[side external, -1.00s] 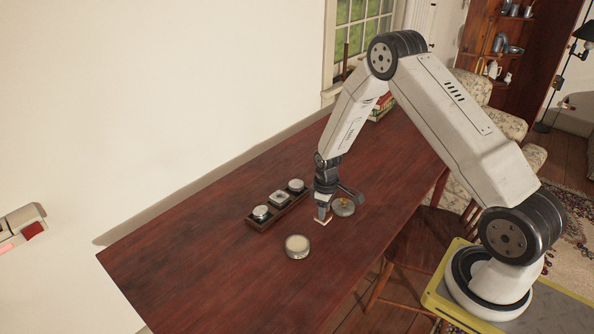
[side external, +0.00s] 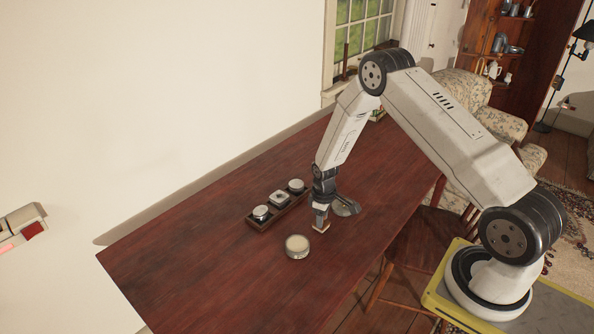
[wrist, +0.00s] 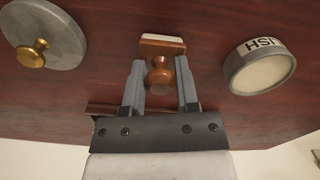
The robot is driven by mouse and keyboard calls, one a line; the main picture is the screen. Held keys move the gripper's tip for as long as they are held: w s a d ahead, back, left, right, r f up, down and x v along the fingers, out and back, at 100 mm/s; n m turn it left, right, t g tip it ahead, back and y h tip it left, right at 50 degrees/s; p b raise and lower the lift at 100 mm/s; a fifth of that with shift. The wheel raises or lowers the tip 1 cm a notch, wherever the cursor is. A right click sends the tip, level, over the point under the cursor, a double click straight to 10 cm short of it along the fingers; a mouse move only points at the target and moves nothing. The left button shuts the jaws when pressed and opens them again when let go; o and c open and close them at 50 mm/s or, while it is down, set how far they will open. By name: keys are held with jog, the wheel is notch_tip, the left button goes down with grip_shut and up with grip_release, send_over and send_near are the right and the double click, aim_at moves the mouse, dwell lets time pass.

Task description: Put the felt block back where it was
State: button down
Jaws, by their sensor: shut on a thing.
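The felt block is a small wooden block (wrist: 163,47) with a pale felt layer along one edge and a round wooden knob (wrist: 160,76). My gripper (wrist: 160,82) is shut on its knob, one finger on each side. In the side view the block (side external: 321,229) shows below the fingertips of my gripper (side external: 320,221), low over the table. I cannot tell whether it touches the wood. The gripper's fingers hide part of the block there.
A grey disc with a brass knob (wrist: 45,40) lies beside the gripper. A round tin labelled "HSI" (wrist: 262,66) stands on the other side. The near left of the table (side external: 190,265) is clear.

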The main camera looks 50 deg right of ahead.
jog(key=shift+c, duration=1.8)
grip_release()
jog(key=shift+f, duration=0.1)
notch_tip(320, 180, up, 12)
jog(key=shift+r, duration=0.2)
jog(key=s+a+r+m+t, duration=0.2)
jog(key=s+a+r+m, duration=0.1)
jog(key=s+a+r, duration=0.8)
jog(key=s+a, duration=0.3)
jog(key=shift+s+r+t, duration=0.25)
jog(key=shift+s+t, duration=0.05)
jog(key=shift+s, duration=0.05)
